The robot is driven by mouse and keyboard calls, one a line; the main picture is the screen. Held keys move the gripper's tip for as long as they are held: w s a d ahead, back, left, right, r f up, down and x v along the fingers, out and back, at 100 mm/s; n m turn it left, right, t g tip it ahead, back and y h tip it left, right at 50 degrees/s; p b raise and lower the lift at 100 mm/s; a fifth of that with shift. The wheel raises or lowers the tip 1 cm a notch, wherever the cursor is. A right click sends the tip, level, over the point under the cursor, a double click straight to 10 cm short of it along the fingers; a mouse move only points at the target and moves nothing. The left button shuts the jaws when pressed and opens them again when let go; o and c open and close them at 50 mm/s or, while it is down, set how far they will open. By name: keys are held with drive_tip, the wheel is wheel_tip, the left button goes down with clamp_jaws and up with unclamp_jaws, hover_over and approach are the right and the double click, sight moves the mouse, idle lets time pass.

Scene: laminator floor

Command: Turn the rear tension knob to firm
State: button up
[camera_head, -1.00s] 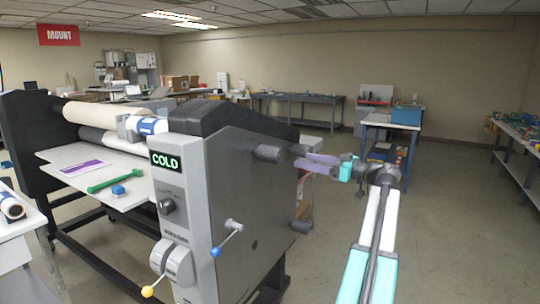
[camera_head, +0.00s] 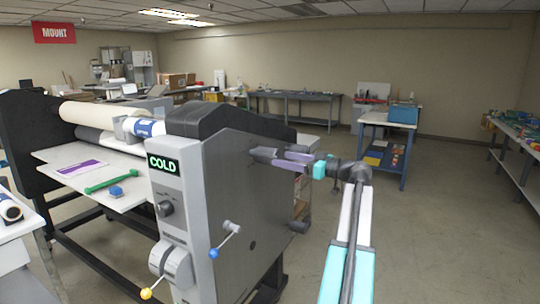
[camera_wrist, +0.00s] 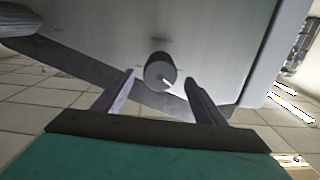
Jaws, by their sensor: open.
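The rear tension knob is a dark round knob (camera_wrist: 158,68) on the machine's grey side panel in the wrist view. A white pointer line on it points to the lower right. Small marks around it are too small to read. My gripper (camera_wrist: 159,77) is open, with one finger on each side of the knob and a gap showing at both. In the head view my gripper (camera_head: 270,154) reaches the upper right side of the laminator (camera_head: 235,190) from the right. There the fingers overlap the knob, and contact cannot be told.
A second dark knob (camera_head: 299,226) sticks out lower on the same panel. A blue-tipped lever (camera_head: 225,240) and a yellow-tipped lever (camera_head: 153,288) stick out near the front. A blue table (camera_head: 390,130) stands behind my arm. The floor at right is clear.

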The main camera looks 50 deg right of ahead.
sight(270, 156)
drive_tip(key=shift+p+x, duration=0.8)
drive_tip(key=shift+x, duration=2.7)
drive_tip(key=c, duration=1)
